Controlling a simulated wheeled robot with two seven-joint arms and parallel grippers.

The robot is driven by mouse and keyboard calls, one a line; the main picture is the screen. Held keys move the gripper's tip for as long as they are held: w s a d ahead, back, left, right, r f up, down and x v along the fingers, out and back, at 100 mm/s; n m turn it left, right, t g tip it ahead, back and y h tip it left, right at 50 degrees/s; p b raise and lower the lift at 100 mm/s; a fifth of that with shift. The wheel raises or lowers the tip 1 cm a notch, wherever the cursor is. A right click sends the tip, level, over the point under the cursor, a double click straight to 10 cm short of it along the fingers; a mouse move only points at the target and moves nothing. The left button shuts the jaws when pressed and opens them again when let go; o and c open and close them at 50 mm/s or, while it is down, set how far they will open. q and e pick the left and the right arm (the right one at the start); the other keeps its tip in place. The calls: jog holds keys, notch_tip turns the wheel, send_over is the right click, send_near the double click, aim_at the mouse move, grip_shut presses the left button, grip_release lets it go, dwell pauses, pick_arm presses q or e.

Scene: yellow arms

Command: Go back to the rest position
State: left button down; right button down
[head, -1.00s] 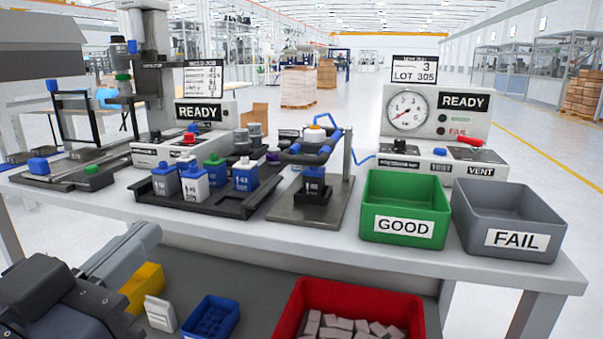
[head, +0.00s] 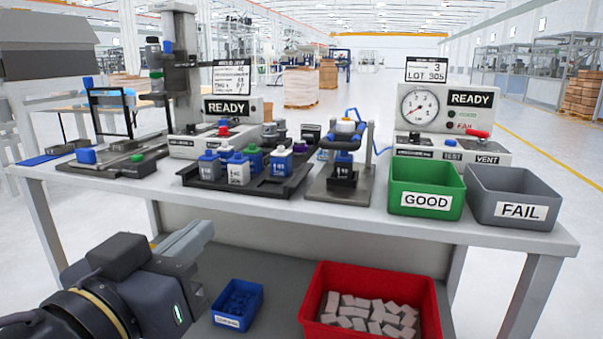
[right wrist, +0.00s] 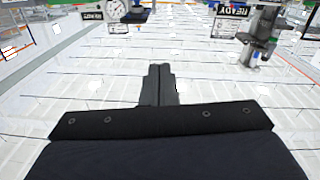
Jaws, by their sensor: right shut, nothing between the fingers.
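The bench top (head: 340,220) carries a black rack (head: 250,185) of bottles, a clamp fixture (head: 342,185), a green GOOD bin (head: 425,200) and a grey FAIL bin (head: 515,210). Below are a red bin (head: 370,325) of grey blocks and a blue tray (head: 238,305).

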jog(key=w+d+f+n+g, duration=0.1)
jog(key=w+d+f+g, duration=0.2)
jog(key=d+f, duration=0.35)
jog(key=w+d+f+n+g+y, duration=0.1)
jog(key=w+d+f+g, duration=0.15)
jog(key=d, duration=0.65)
jog(key=w+d+f+n+g, duration=0.1)
jog(key=w+d+f+g, duration=0.2)
jog(key=d+f, duration=0.3)
jog(key=s+d+f+g+y, duration=0.35)
jog(key=s+d+f, duration=0.25)
jog(key=d+f, duration=0.3)
jog(key=s+d+f+m+y, duration=0.2)
jog(key=s+f+y, duration=0.3)
jog(key=s+f, duration=0.45)
notch_tip(320, 180, up, 36)
jog(key=s+p, duration=0.1)
jog(key=p, duration=3.3)
jog(key=shift+s+a+f, duration=0.2)
jog(key=shift+s, duration=0.05)
